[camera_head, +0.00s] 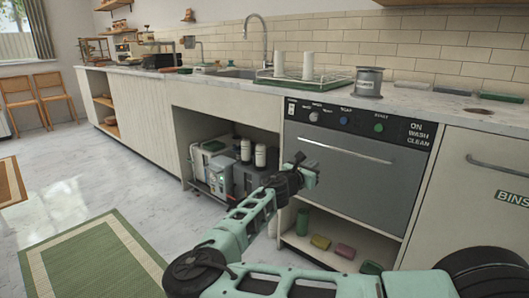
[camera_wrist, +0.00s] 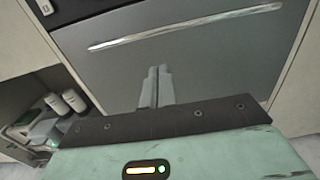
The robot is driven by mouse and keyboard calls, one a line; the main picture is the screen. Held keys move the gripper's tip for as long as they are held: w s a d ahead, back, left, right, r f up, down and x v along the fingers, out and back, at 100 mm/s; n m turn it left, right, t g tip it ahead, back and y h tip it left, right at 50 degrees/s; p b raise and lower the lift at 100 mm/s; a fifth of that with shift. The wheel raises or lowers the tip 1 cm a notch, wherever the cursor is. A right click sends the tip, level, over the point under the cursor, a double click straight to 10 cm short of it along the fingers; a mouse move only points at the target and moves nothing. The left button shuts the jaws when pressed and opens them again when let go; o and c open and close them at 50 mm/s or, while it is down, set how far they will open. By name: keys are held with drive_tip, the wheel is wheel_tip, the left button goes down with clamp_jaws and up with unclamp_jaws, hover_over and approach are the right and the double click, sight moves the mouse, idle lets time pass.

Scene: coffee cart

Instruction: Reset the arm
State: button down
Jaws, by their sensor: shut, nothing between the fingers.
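My gripper (camera_head: 309,174) is in front of the left edge of the grey dishwasher door, at the end of my bent green arm. In the wrist view my gripper's fingers (camera_wrist: 157,72) are together with nothing between them, and they point at the dishwasher door (camera_wrist: 200,65). The dishwasher (camera_head: 352,165) is closed, with its long handle (camera_head: 345,151) above my gripper. I cannot tell the exact gap between my fingers and the door.
Left of the dishwasher, an open cabinet holds a white machine (camera_head: 213,168) and dark canisters with white tops. A low shelf under the dishwasher holds sponges (camera_head: 320,242). The counter (camera_head: 420,101) carries a green rack (camera_head: 300,82) and a metal canister (camera_head: 368,82). Open floor (camera_head: 95,180) lies left.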

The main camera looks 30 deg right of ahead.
drive_tip(key=s+a+f+m+g+y, duration=0.2)
drive_tip(key=s+f+m+g+y, duration=0.45)
drive_tip(key=s+f+m, duration=0.55)
drive_tip(key=s+a+r+m+g+y, duration=0.1)
drive_tip(key=s+a+y, duration=0.4)
drive_tip(key=a, duration=0.7)
drive_tip(key=s+a+m+g+y, duration=0.1)
drive_tip(key=s+a+y, duration=0.2)
drive_tip(key=s+a, duration=0.65)
drive_tip(key=s+a+r+t+y, duration=0.2)
drive_tip(key=s+a+r+y, duration=0.1)
drive_tip(key=s+a+r, duration=1.15)
wheel_tip(320, 180, up, 29)
drive_tip(key=w+p, duration=0.1)
drive_tip(key=p, duration=2.6)
drive_tip(key=shift+w+a+r+m, duration=0.15)
drive_tip(key=shift+w+a+m, duration=0.1)
drive_tip(key=shift+a+m, duration=0.15)
